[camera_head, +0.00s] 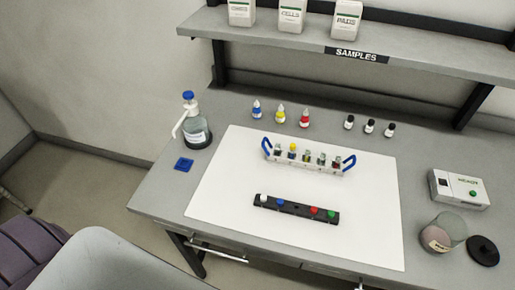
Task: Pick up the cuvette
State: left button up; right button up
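A white rack (318,169) with blue end handles stands on the white mat (225,195) near the middle of the bench. Several small cuvettes stand upright in a row in it; one cuvette (292,149) has a yellow top, and the others look dark or greenish. Their lower parts are hidden by the rack's front. A black strip holder (297,209) with white, blue, red and green caps lies in front of the rack. Neither of my grippers is in view.
Dropper bottles (280,115) and dark-capped vials (370,126) stand behind the rack. A white device (459,188), glass jar (436,240) and black lid (484,251) are at right. A shelf (290,36) overhangs the back.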

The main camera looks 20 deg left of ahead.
aim_at(307, 156)
jog(key=u, duration=0.25)
jog(key=z, duration=1.25)
jog(key=u, duration=1.25)
jog(key=l+u, duration=0.15)
jog(key=l, duration=0.3)
jog(key=k+l+u, duration=0.2)
jog(key=l, duration=0.25)
jog(key=l+u, duration=0.15)
jog(key=l, duration=0.3)
jog(key=k+l+u, duration=0.15)
jog(key=l, duration=0.25)
